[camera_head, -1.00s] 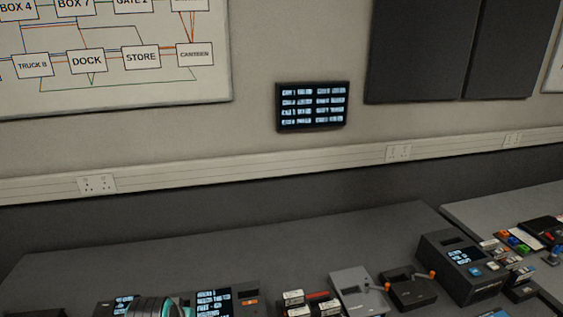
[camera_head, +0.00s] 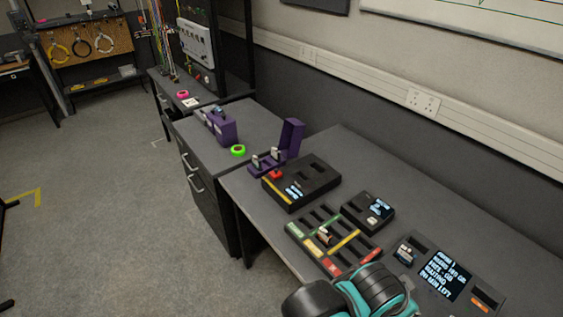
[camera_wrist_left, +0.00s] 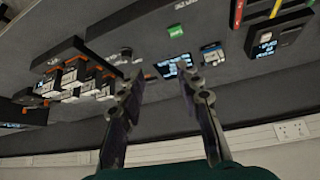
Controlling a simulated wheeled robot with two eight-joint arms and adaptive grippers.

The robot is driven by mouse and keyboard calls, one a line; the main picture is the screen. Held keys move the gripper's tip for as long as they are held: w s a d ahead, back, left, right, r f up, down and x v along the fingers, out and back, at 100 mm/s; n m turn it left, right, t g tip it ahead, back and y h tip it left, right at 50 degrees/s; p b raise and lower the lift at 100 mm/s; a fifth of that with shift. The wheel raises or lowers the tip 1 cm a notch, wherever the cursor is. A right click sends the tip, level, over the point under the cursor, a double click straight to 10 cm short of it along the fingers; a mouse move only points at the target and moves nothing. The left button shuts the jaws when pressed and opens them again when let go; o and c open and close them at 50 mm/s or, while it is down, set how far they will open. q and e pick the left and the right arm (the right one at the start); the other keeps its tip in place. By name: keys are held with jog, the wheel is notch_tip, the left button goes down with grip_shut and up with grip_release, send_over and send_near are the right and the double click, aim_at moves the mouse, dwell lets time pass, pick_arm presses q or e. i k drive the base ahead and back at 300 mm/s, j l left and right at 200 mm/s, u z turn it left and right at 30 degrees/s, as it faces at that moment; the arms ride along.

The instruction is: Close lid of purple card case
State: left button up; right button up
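The purple card case (camera_head: 268,163) stands open near the far left corner of the desk in the head view. Its lid (camera_head: 291,136) stands upright at the back right side, and small cards stick up from its base. My left gripper (camera_wrist_left: 159,72) shows in the left wrist view with its two fingers apart and nothing between them, over devices on the desk. In the head view only teal and black parts of my arm show at the bottom, well to the right of the case. The case does not show clearly in the wrist view. My right gripper is not in view.
A black device (camera_head: 315,190) with a red button sits right beside the case. A slotted tray (camera_head: 300,232) and a small screen unit (camera_head: 370,211) lie nearer. A green tape roll (camera_head: 238,150) and another purple box (camera_head: 224,132) stand on the neighbouring cabinet. The wall runs behind.

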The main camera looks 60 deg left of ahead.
aim_at(293, 138)
jog(key=u, duration=2.35)
jog(key=i+j+z, duration=0.1)
jog(key=i+j, duration=0.7)
jog(key=j, duration=0.15)
jog(key=i+j+z, duration=0.15)
jog(key=i+j, duration=0.6)
jog(key=j, duration=0.3)
jog(key=z, duration=0.05)
